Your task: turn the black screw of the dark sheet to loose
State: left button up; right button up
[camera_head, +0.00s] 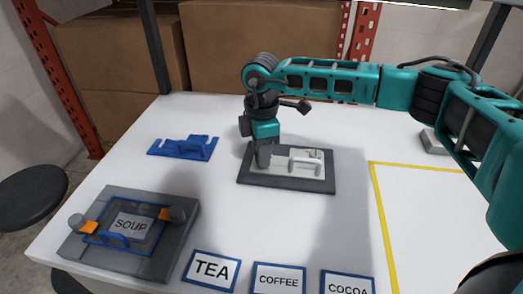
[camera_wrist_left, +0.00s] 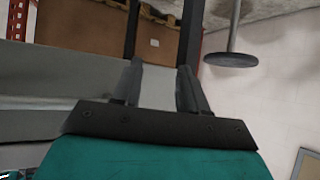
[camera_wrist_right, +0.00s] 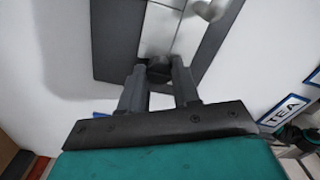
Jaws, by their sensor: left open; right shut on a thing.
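The dark sheet (camera_head: 312,188) lies flat in the middle of the white table with a pale panel and handle (camera_head: 300,160) on it. My right gripper (camera_head: 264,158) points down at the sheet's left part. In the right wrist view its fingertips (camera_wrist_right: 160,75) are shut on the black screw (camera_wrist_right: 158,66), a small dark knob at the end of the pale panel. The gripper hides the screw in the head view. My left gripper (camera_wrist_left: 159,75) is open and empty in its wrist view, away from the table top. It is not in the head view.
A grey plate (camera_head: 75,240) with a SOUP card stands front left. A blue bracket (camera_head: 185,147) lies behind it. TEA (camera_head: 211,271), COFFEE (camera_head: 278,280) and COCOA (camera_head: 347,285) cards line the front edge. A yellow line (camera_head: 383,220) bounds clear table at right.

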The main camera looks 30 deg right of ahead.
grip_shut()
jog(key=shift+n, duration=0.3)
jog(key=n, duration=0.5)
jog(key=shift+b, duration=0.35)
jog(key=n, duration=0.4)
jog(key=shift+f+n+b, duration=0.1)
jog(key=shift+n+b, duration=0.25)
jog(key=shift+n, duration=0.05)
jog(key=shift+s+n+b, duration=0.1)
jog(key=shift+n+b, duration=0.2)
jog(key=shift+n, duration=1.3)
jog(key=shift+f+n, duration=0.1)
jog(key=shift+n, duration=0.2)
jog(key=o, duration=0.8)
grip_release()
